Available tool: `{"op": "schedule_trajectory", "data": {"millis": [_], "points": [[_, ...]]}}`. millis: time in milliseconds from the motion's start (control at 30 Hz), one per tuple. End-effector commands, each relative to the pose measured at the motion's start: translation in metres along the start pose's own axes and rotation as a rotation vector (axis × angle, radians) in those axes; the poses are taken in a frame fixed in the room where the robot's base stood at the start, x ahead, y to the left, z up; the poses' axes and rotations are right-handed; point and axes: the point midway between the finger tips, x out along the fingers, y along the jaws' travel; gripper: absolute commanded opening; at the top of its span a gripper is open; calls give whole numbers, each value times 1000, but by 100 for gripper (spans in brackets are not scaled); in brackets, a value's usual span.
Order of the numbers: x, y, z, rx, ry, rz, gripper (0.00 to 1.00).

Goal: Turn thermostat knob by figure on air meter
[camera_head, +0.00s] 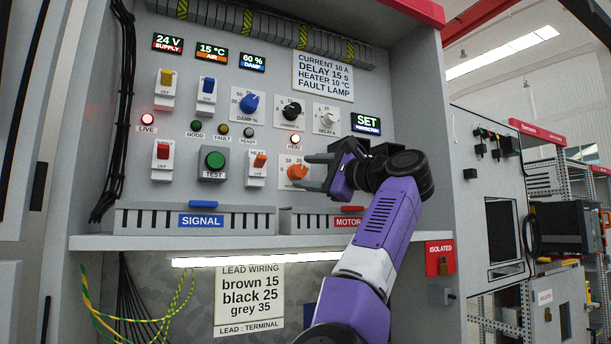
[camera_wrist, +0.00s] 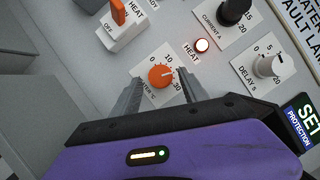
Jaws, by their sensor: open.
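The heater thermostat knob (camera_head: 297,172) is orange, on a white dial plate low on the cabinet panel. In the wrist view the knob (camera_wrist: 161,75) faces me, with scale figures 0, 10 and 30 around it. Its white mark appears to point right, between 10 and 30. My gripper (camera_head: 308,171) is open, its fingers on either side of the knob with visible gaps; I cannot tell if the tips reach its depth. The orange heat switch (camera_head: 258,166) is left of the knob. The heat lamp (camera_head: 295,140) glows above it.
A notice (camera_head: 323,75) lists heater 10 °C. The current knob (camera_head: 291,110) and delay knob (camera_head: 327,119) are above. A green test button (camera_head: 215,160) is further left. The shelf (camera_head: 180,242) and motor duct (camera_head: 320,219) project below.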

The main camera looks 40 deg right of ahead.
Motion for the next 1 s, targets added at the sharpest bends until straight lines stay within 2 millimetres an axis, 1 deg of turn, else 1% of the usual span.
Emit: {"op": "schedule_trajectory", "data": {"millis": [33, 200, 300, 400, 567, 1000], "points": [[-10, 3, -2, -1, 1, -3, 52], [-38, 3, -2, -1, 2, -4, 52], [-52, 2, -2, 0, 1, -3, 52], [-60, 2, -2, 0, 2, -2, 52], [-65, 1, -1, 0, 2, 0, 52], [-65, 1, -1, 1, 2, 1, 52]]}}
